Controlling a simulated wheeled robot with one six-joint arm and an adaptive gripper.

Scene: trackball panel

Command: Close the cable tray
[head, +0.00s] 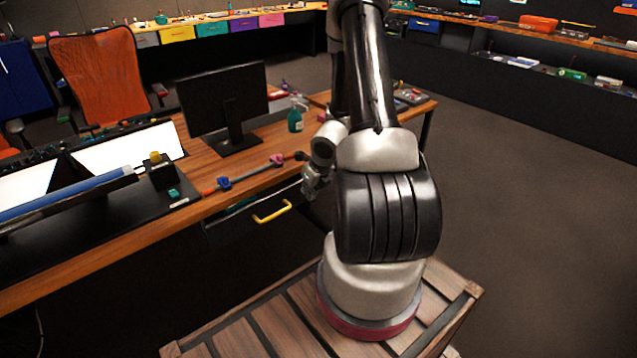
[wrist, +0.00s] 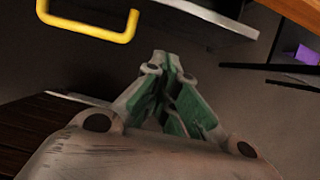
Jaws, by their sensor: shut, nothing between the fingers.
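The cable tray (head: 236,226) looks like the dark drawer under the wooden desk, with a yellow handle (head: 272,213) on its front. It appears pulled out a little, with a strip of its inside and something green showing below the desk edge. My gripper (head: 311,193) is beside the right end of the tray front, to the right of the handle; its tips are small in the head view. In the wrist view the handle (wrist: 85,28) is at the upper left, and my gripper (wrist: 173,58) is shut, empty and apart from the handle.
The wooden desk (head: 225,173) carries a monitor (head: 225,105), a green spray bottle (head: 295,120) and a bar with clamps (head: 250,172) near its front edge. An orange chair (head: 98,75) stands behind. Open floor (head: 530,200) lies to the right.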

